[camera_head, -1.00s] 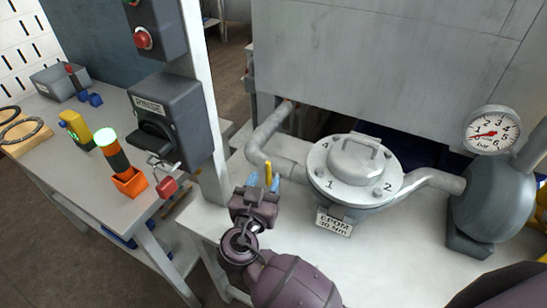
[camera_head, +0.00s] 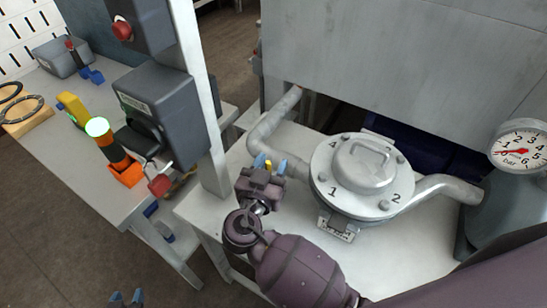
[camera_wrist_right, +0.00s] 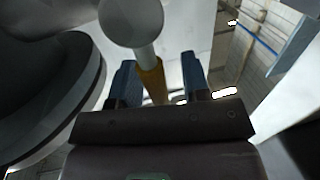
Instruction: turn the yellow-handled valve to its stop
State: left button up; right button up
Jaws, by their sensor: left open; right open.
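The yellow valve handle (camera_head: 268,165) shows as a small yellow piece at the fingertips of my right gripper (camera_head: 271,163), beside the grey pipe (camera_head: 265,134). In the right wrist view the yellow handle (camera_wrist_right: 153,82) lies between the blue fingers of my right gripper (camera_wrist_right: 158,62). Those fingers are open, with a gap on the right side of the handle. The rest of the valve is mostly hidden by my gripper in the head view. My left gripper (camera_head: 126,298) is open at the bottom left edge, far from the valve.
A round flanged housing (camera_head: 362,175) with numbered bolts stands right of my right gripper. A pressure gauge (camera_head: 517,149) is at the far right. A dark switch box (camera_head: 168,105) on a post stands to the left. A side table (camera_head: 92,170) holds tools.

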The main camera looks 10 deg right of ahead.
jog(key=shift+c, duration=0.2)
jog(key=c, duration=0.7)
grip_shut()
